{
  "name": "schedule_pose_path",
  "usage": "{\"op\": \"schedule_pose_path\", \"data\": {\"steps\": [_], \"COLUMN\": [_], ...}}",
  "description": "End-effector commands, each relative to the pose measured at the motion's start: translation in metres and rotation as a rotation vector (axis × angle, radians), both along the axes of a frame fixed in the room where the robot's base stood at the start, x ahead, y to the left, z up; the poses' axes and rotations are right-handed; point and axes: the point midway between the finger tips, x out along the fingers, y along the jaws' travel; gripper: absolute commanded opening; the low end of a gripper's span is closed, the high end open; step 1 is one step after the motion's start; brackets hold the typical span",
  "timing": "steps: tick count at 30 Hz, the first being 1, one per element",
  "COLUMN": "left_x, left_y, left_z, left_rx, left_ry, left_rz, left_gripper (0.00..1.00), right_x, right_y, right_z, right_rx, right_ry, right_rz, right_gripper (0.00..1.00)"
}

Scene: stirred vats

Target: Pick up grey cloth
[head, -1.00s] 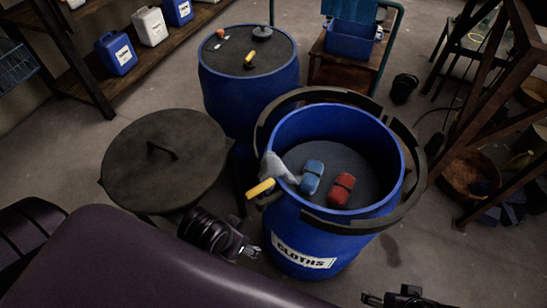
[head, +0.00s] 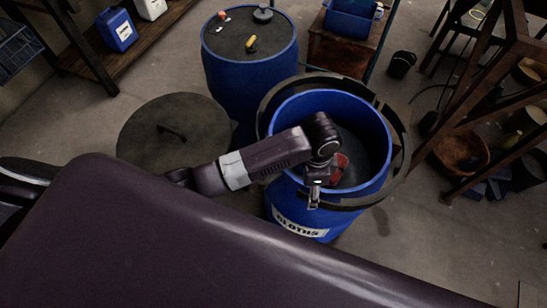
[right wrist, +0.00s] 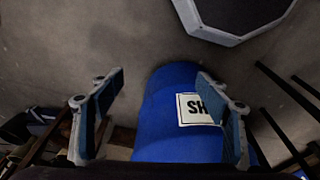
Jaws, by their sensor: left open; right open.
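The blue vat (head: 376,183) labelled CLOTHS stands open-topped right of centre in the head view. My left gripper (head: 314,198) points down at its near rim, open, with no cloth seen between its fingers. The grey cloth is out of sight now; my left arm covers the left part of the rim, where it hung earlier. A red rolled cloth (head: 339,168) shows partly inside the vat. My right gripper (right wrist: 161,78) is open and empty in the right wrist view, above a blue drum (right wrist: 170,135) with a partly hidden label.
A dark band (head: 400,165) rings the vat. A round dark lid-like top (head: 150,140) stands at left. A second blue drum (head: 250,85) with small items on top stands behind. Dark racks (head: 510,60) stand at right. Bare floor (head: 420,240) lies right of the vat.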

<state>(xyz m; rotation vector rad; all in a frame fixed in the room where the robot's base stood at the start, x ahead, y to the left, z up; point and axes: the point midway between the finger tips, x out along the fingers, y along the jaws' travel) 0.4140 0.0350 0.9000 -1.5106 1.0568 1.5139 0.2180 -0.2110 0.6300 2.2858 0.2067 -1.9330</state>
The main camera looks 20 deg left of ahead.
Motion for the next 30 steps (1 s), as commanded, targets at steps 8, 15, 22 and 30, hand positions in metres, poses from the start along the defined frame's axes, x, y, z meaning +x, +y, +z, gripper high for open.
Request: {"op": "schedule_pose_path", "data": {"steps": [8, 15, 22, 30], "left_x": [0.074, 0.104, 0.106, 0.104], "left_y": [0.066, 0.103, 0.110, 0.120], "left_z": [0.018, 0.037, 0.029, -0.003], "left_rx": [0.265, 0.371, 0.381, 0.382], "left_ry": [0.047, 0.071, 0.075, 0.074], "left_rz": [-0.149, -0.163, -0.163, -0.162], "left_gripper": [0.58, 0.58, 0.58, 0.58], "right_x": [-0.087, -0.124, -0.128, -0.128], "right_y": [-0.016, -0.023, -0.024, -0.024], "right_z": [-0.072, -0.089, -0.099, -0.130], "right_rx": [-0.009, -0.012, -0.011, -0.013], "right_ry": [0.056, 0.071, 0.073, 0.073], "right_rz": [0.011, 0.016, 0.017, 0.017], "right_gripper": [0.70, 0.70, 0.70, 0.70]}}
